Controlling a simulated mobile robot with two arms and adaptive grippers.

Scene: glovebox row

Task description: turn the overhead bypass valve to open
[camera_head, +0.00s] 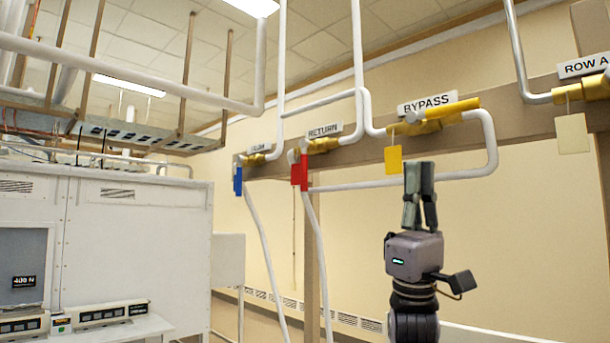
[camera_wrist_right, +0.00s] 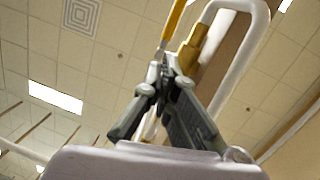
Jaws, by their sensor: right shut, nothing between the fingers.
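The bypass valve (camera_head: 420,126) is a brass body on a white pipe high on the wooden rail, under a sign reading BYPASS (camera_head: 427,104). Its yellow lever (camera_head: 455,108) points right, roughly along the body. In the right wrist view the lever (camera_wrist_right: 175,20) and the brass body (camera_wrist_right: 191,52) show beyond the fingers. My right gripper (camera_head: 419,168) points up, below the valve, with its fingers shut and empty. In the right wrist view the fingertips (camera_wrist_right: 169,66) come together just below the lever in the picture; I cannot tell whether they touch it. My left gripper is not in view.
A yellow tag (camera_head: 393,159) hangs left of my right fingers. To the left are a RETURN valve with a red handle (camera_head: 299,172) and one with a blue handle (camera_head: 238,181). A ROW A valve (camera_head: 594,87) with a pale tag (camera_head: 573,134) is right. A white pipe loop (camera_head: 493,150) curves nearby.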

